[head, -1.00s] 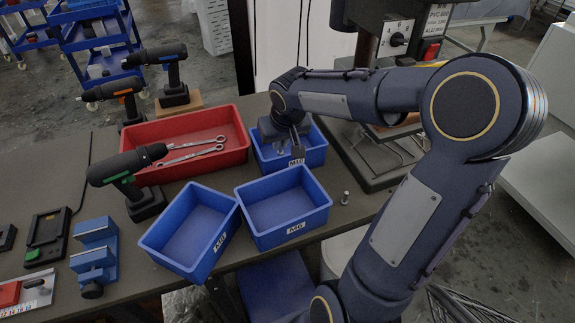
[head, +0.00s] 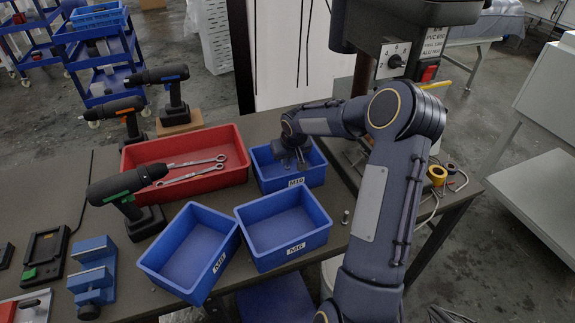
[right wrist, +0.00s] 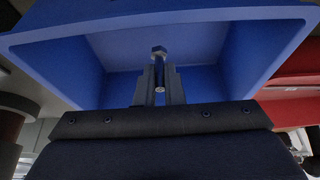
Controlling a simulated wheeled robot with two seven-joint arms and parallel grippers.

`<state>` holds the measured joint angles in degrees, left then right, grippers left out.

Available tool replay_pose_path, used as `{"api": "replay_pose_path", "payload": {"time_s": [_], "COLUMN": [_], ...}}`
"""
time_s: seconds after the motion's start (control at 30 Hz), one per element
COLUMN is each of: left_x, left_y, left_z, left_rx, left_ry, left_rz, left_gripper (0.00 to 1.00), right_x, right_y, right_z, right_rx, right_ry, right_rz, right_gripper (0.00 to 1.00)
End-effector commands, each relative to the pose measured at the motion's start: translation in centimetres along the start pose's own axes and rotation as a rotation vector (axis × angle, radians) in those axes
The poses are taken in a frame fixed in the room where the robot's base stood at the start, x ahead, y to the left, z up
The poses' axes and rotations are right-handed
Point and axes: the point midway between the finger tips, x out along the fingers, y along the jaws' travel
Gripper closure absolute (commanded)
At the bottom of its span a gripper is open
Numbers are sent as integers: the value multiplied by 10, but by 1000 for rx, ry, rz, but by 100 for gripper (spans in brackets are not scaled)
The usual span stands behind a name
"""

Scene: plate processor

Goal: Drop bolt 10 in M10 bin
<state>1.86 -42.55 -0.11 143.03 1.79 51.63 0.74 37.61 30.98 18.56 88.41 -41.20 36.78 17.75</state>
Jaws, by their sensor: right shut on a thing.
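The blue M10 bin (head: 318,176) stands at the back, right of the red bin, its label on the front wall. The bolt cannot be made out in the head view. My left gripper is not in view.
The blue M6 bin (head: 300,245) and M8 bin (head: 213,272) stand in front. The red bin (head: 190,185) holds wrenches (head: 190,172). A loose bolt (head: 346,217) stands on the table right of the M6 bin. Several drills (head: 125,185) stand left; a machine (head: 405,50) is behind right.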

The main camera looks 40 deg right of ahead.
Motion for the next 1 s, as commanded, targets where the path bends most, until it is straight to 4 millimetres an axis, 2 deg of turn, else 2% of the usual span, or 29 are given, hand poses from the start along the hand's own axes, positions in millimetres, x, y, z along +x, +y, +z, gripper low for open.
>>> {"api": "replay_pose_path", "payload": {"time_s": [0.13, 0.3, 0.7, 0.73, 0.87, 1.0], "left_x": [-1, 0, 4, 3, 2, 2], "left_y": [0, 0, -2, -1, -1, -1], "left_z": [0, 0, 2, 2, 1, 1], "left_rx": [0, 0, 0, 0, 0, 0], "left_ry": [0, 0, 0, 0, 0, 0], "left_rz": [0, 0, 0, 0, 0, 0], "left_gripper": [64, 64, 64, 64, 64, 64], "right_x": [12, 34, 41, 39, 39, 39], "right_y": [3, 2, 2, 2, 2, 2], "right_z": [-1, 9, 11, 11, 11, 11], "right_rx": [1, 0, 0, 0, 0, 0], "right_ry": [-2, -1, 1, 1, 1, 1], "right_rz": [-1, -1, 0, 0, 0, 0], "right_gripper": [100, 100, 100, 88, 71, 70]}}
